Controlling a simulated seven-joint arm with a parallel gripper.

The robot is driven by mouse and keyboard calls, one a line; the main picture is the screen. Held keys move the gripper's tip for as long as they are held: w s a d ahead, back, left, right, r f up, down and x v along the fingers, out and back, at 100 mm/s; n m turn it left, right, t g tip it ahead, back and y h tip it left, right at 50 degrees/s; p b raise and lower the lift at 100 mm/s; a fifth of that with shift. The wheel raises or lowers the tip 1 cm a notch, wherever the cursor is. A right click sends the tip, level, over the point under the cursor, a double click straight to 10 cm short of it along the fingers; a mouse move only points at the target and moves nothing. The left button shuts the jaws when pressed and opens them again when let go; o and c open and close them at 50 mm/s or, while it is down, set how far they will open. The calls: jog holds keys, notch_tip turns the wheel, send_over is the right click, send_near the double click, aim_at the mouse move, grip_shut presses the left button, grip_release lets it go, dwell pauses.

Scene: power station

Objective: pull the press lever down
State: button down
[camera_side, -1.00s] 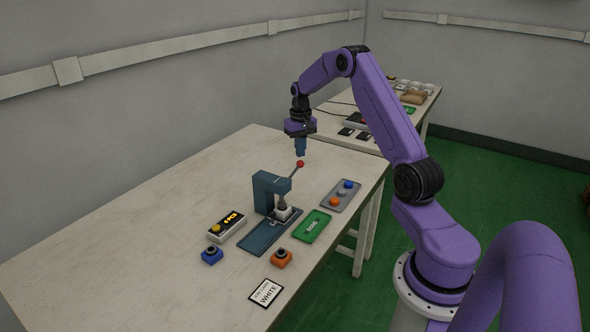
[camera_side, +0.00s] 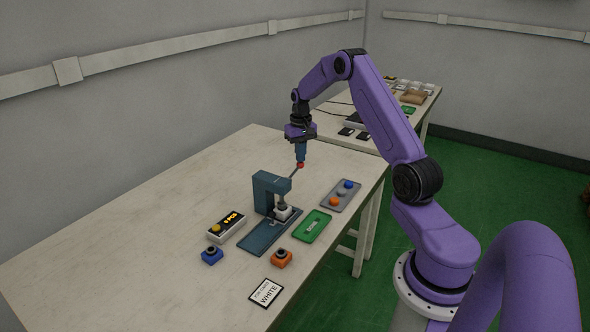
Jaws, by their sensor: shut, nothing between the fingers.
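The press (camera_side: 266,188) is a blue-grey frame on a flat base plate (camera_side: 262,237) on the table. A white block (camera_side: 282,212) sits under its ram. Its lever (camera_side: 294,173) slants up to the right and ends in a red knob (camera_side: 300,165). My gripper (camera_side: 300,160) points down and is shut, with nothing held. Its fingertips are right at the top of the red knob and partly overlap it in this view. I cannot tell for sure whether they touch it.
A grey tray (camera_side: 328,197) with coloured buttons and a green tray (camera_side: 309,231) lie right of the press. In front are a yellow-button box (camera_side: 226,227), a blue block (camera_side: 212,255), an orange block (camera_side: 281,258) and a WHITE card (camera_side: 266,293). The table's left side is clear.

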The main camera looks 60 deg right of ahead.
jog(key=shift+f, duration=1.8)
dwell(1.3)
jog(key=shift+r, duration=3.8)
